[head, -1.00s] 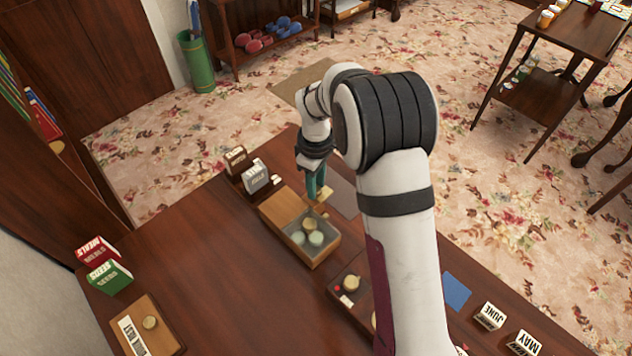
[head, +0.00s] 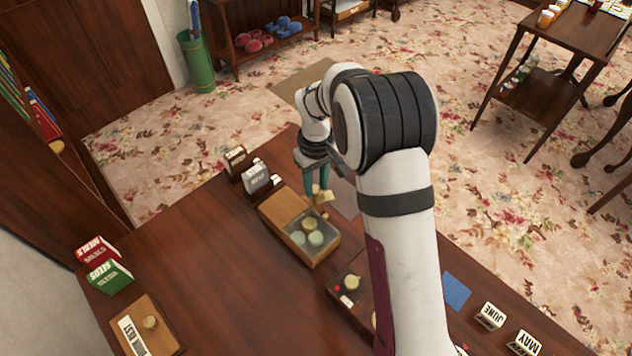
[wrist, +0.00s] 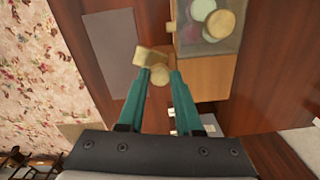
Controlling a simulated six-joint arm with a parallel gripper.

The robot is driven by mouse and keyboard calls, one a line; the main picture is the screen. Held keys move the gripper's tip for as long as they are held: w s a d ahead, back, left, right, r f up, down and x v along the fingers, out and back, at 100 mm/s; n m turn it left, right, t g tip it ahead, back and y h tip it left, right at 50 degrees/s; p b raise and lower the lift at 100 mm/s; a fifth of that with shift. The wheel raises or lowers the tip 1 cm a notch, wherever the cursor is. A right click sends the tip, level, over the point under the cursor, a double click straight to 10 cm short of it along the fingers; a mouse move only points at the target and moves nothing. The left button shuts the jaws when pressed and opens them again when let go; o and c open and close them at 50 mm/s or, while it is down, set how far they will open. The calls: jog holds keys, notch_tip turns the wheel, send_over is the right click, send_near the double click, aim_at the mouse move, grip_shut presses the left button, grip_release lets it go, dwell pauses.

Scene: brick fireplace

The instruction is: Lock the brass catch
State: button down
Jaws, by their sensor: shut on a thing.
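A wooden box (head: 291,206) lies on the dark table, with a grey-looking section holding several round pale discs; it also shows in the wrist view (wrist: 205,80). The fingers partly hide the rounded part, so I cannot tell how the catch sits against the box.
A grey mat (wrist: 108,52) lies beside the box. A darker tray (head: 350,290) with small pieces is in front, partly behind my arm.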

aim_at(316, 189)
jog(key=m, duration=1.2)
jog(key=shift+m, duration=0.4)
dwell(0.3)
jog(key=c, duration=0.6)
grip_release()
notch_tip(316, 189, up, 16)
jog(key=shift+f, duration=0.1)
